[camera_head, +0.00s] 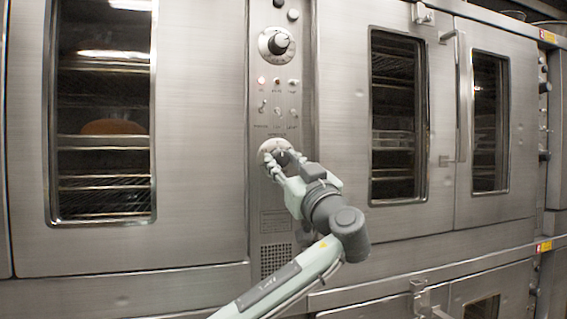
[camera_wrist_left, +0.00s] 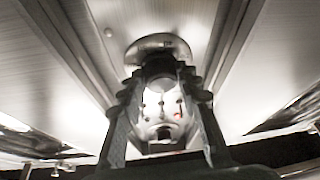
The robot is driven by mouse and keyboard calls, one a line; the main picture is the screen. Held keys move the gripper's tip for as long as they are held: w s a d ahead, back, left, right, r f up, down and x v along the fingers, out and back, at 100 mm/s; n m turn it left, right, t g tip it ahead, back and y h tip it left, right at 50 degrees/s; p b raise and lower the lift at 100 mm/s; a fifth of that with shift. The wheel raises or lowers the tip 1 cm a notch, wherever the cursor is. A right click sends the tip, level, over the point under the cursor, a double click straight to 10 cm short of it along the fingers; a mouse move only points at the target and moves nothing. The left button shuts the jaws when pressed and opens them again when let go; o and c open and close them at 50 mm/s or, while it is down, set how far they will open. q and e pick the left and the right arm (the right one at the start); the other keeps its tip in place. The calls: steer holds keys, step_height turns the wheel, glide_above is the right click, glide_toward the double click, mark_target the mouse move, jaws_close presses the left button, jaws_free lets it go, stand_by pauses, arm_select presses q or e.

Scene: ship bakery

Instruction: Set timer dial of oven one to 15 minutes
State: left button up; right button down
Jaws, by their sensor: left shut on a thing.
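The lower round dial (camera_head: 270,147), with a pale plate, sits on the narrow control panel between the oven doors. My left gripper (camera_head: 279,160) is at this dial, its fingers closed around the knob and covering most of it. The dial's pointer and scale marks cannot be read. In the left wrist view, a rounded metal dial plate (camera_wrist_left: 160,42) lies just beyond the fingertips, and the fingers (camera_wrist_left: 160,88) stand on both sides of the knob. My right gripper is not in view.
Above is another dark knob (camera_head: 278,43) on a scaled plate, with lamps and small switches (camera_head: 278,108) below it. A windowed oven door (camera_head: 200,130) stands left of the panel. More windowed doors (camera_head: 345,150) with handles stand on the right. A vent grille (camera_head: 275,262) lies below.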

arm_select(q)
steer(key=shift+f, duration=0.1)
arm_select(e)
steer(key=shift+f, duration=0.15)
